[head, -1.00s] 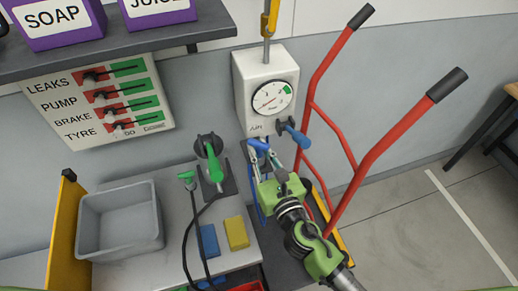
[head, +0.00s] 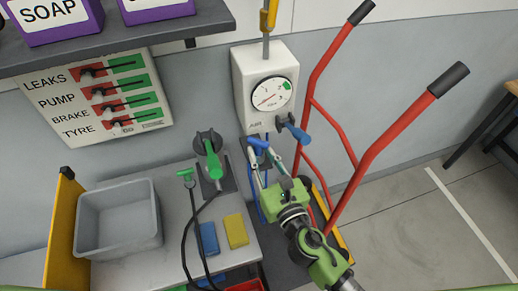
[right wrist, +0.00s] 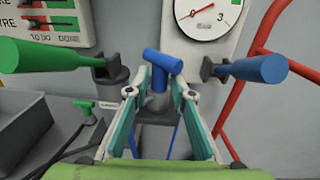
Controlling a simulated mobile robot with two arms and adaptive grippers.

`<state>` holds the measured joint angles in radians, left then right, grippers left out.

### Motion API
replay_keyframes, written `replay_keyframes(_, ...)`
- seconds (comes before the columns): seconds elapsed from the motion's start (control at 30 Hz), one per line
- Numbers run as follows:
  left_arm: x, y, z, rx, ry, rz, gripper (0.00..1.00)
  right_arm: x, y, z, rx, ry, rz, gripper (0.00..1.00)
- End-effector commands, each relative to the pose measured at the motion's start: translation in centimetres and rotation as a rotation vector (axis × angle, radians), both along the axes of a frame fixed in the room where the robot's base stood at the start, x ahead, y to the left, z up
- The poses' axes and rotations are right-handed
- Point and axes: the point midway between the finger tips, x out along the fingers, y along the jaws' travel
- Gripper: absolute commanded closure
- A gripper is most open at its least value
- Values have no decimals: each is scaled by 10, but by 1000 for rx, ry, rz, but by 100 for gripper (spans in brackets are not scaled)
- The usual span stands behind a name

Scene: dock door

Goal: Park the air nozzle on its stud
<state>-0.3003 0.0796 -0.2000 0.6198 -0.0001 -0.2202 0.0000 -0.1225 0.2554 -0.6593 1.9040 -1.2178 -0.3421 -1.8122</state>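The air nozzle (head: 258,143) is a blue T-shaped piece just below the white AIR gauge box (head: 264,85). In the right wrist view the nozzle's blue crossbar (right wrist: 164,64) stands tilted on a grey cylindrical part (right wrist: 157,101). Whether that part is the stud or the nozzle's own stem, I cannot tell. My right gripper (head: 264,160) is just below the nozzle, fingers spread. In the wrist view its fingertips (right wrist: 160,77) stand on either side, with gaps. Blue hose (right wrist: 175,138) shows below. My left gripper is not in view.
A blue valve handle (head: 295,130) juts out close right of the nozzle. A green handle (head: 213,160) stands to the left, with a green hose piece (head: 187,176) on the bench. A grey bin (head: 118,240) and red hand truck (head: 400,135) flank the area.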

Motion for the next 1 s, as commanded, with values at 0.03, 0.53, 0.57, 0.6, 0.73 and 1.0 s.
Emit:
replay_keyframes(0.03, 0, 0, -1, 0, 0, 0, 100, -4, -2, 0, 0, 0, 0, 78)
replay_keyframes(0.53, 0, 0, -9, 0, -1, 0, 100, -42, -16, -1, 0, 1, 0, 78)
replay_keyframes(0.57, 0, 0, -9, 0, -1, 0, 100, -44, -17, -1, -1, 0, 0, 78)
replay_keyframes(0.6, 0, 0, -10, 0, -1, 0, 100, -47, -18, -1, -1, 0, 0, 78)
replay_keyframes(0.73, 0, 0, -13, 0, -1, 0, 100, -57, -22, -1, 0, 0, 1, 78)
replay_keyframes(1.0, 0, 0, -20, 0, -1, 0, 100, -77, -29, -1, 0, 0, 0, 78)
